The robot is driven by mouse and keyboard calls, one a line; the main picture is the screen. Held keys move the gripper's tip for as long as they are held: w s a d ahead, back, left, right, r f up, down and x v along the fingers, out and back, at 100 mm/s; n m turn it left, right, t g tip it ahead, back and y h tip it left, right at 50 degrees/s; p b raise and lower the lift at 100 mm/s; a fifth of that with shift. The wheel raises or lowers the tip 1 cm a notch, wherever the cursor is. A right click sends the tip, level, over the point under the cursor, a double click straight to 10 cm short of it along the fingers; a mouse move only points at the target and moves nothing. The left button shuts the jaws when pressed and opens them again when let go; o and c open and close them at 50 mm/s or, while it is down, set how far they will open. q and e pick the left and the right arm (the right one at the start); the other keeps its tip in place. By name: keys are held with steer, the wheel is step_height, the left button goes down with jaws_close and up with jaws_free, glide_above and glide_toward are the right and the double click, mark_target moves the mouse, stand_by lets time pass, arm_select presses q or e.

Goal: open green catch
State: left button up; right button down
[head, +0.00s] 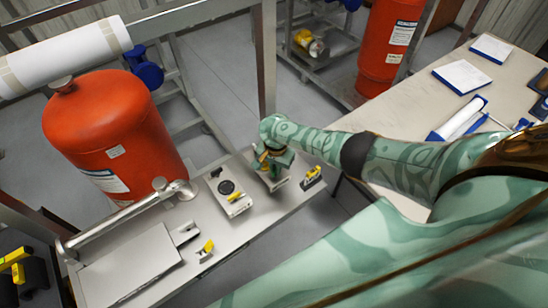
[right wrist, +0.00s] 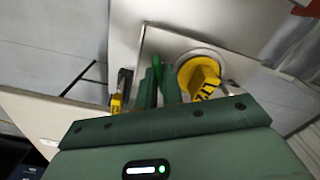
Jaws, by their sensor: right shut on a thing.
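The bright green catch (right wrist: 157,66) shows in the right wrist view as a thin upright green piece between my finger pads, on a pale plate beside a round yellow knob (right wrist: 197,76). My right gripper (right wrist: 158,88) is shut on it, and the fingers hide most of its lower part. In the head view my right gripper (head: 272,165) is down at the far right part of the bench, over a small pale plate (head: 274,184); the catch cannot be made out there. My left gripper is not in view.
The grey bench (head: 226,220) also carries a plate with a black disc and yellow handle (head: 232,196), a yellow-tabbed latch (head: 205,249) and a yellow-black latch (head: 312,176). A red tank (head: 115,130) stands behind. A pale table (head: 430,110) is at the right.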

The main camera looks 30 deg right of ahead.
steer(key=shift+m, duration=0.7)
steer(key=shift+p, duration=0.3)
steer(key=shift+r+m+p, duration=0.1)
steer(key=shift+m+p, duration=0.35)
steer(key=shift+m, duration=1.35)
steer(key=shift+p, duration=0.3)
steer(key=c, duration=1.5)
jaws_free()
steer(key=shift+m, duration=0.3)
steer(key=shift+c, duration=0.2)
